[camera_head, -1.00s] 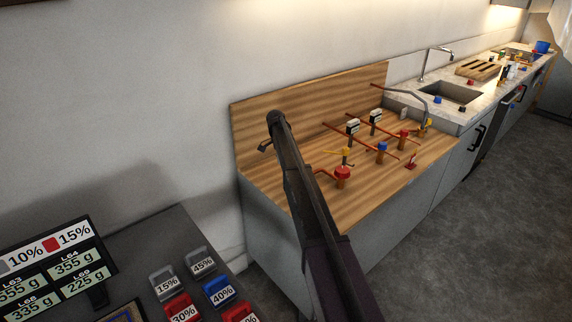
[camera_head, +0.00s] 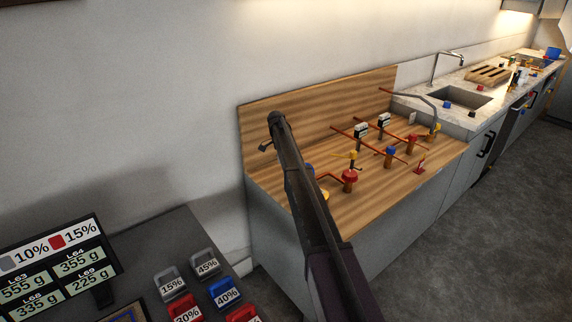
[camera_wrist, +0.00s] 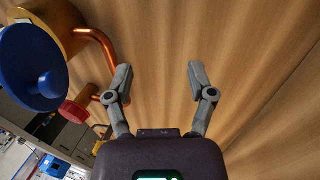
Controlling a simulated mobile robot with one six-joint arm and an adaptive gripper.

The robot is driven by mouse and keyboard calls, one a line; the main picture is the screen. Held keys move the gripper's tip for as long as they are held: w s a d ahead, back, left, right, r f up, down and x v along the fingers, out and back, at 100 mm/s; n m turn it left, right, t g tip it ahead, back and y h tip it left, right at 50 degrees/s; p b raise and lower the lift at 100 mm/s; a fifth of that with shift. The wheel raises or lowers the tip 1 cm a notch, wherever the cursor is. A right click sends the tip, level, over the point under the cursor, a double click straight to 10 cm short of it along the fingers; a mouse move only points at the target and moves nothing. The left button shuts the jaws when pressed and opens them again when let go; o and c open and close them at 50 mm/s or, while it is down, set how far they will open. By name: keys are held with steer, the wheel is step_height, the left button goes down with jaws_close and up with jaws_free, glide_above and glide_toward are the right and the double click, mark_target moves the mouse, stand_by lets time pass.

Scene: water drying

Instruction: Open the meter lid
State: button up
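In the wrist view, a blue round disc (camera_wrist: 35,65) with a small knob sits by a yellow-brass body (camera_wrist: 62,22), from which a copper pipe runs. It looks like a meter with its lid, but I cannot be sure. In the head view, bits of blue (camera_head: 310,168) and yellow (camera_head: 325,195) show beside my arm, which hides most of that spot. My gripper (camera_wrist: 160,75) is open and empty, its fingers spread over bare wood, to the right of the blue disc and apart from it. In the head view, its end (camera_head: 268,135) stands before the wooden backboard.
The wooden counter (camera_head: 420,178) carries copper pipes, a red-topped valve (camera_head: 350,178), a blue-topped valve (camera_head: 390,153) and small white-and-black boxes (camera_head: 361,130). A sink (camera_head: 458,97) lies beyond. A dark table (camera_head: 165,245) with numbered blocks and a display (camera_head: 55,265) stands at the front left.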

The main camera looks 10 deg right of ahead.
steer(key=shift+w+a+f+b, duration=0.25)
steer(key=shift+w+a, duration=0.2)
steer(key=shift+w, duration=0.5)
steer(key=shift+w+a+f+b, duration=0.25)
steer(key=shift+w+a, duration=0.25)
steer(key=shift+w, duration=0.4)
steer(key=shift+w+a+f+b, duration=0.25)
steer(key=shift+w+a, duration=0.2)
steer(key=shift+w, duration=0.5)
steer(key=s+r+n+t+p, duration=0.1)
steer(key=s+n, duration=0.5)
steer(key=s, duration=2.1)
steer(key=s+a+r+n+t+y+p, duration=0.1)
steer(key=s+n, duration=0.5)
steer(key=s, duration=2.2)
steer(key=shift+r+n+t+p, duration=0.2)
steer(key=shift+n+t+p, duration=0.15)
steer(key=shift+p, duration=0.2)
